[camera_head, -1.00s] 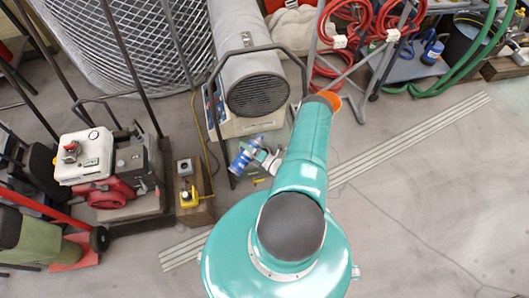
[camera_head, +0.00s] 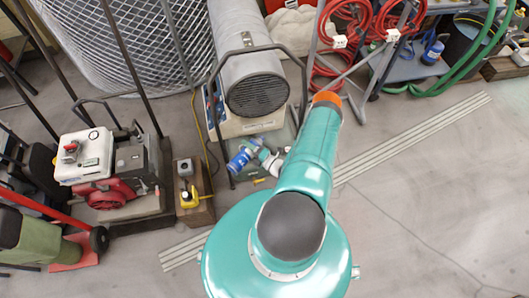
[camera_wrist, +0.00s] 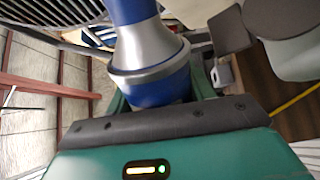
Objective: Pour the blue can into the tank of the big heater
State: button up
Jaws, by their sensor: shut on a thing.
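The blue can (camera_head: 241,158) is in front of the big heater, just below its base in the head view. In the wrist view the blue can (camera_wrist: 150,90) is large, with a wide silver band, and sits between my jaws. My gripper (camera_head: 258,155) is shut on it; the fingertips are mostly hidden. The big heater (camera_head: 235,55) is a grey cylinder with a dark round grille, on a beige base (camera_head: 250,122) with a control panel at its left. I cannot make out the tank's opening. The can looks slanted, but its exact tilt is unclear.
A black tubular handle frame (camera_head: 213,95) surrounds the heater's front. A red and white engine unit (camera_head: 90,160) and a wooden block with a yellow item (camera_head: 188,198) stand at the left. Red hoses (camera_head: 350,20) hang at the back right. The right floor is clear.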

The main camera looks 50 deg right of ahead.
aim_at(243, 153)
jog(key=shift+d+m, duration=0.1)
jog(key=shift+m, duration=0.7)
dwell(0.8)
jog(key=shift+a, duration=0.35)
jog(key=shift+s+a, duration=0.2)
jog(key=shift+a, duration=1.05)
jog(key=shift+m, duration=0.3)
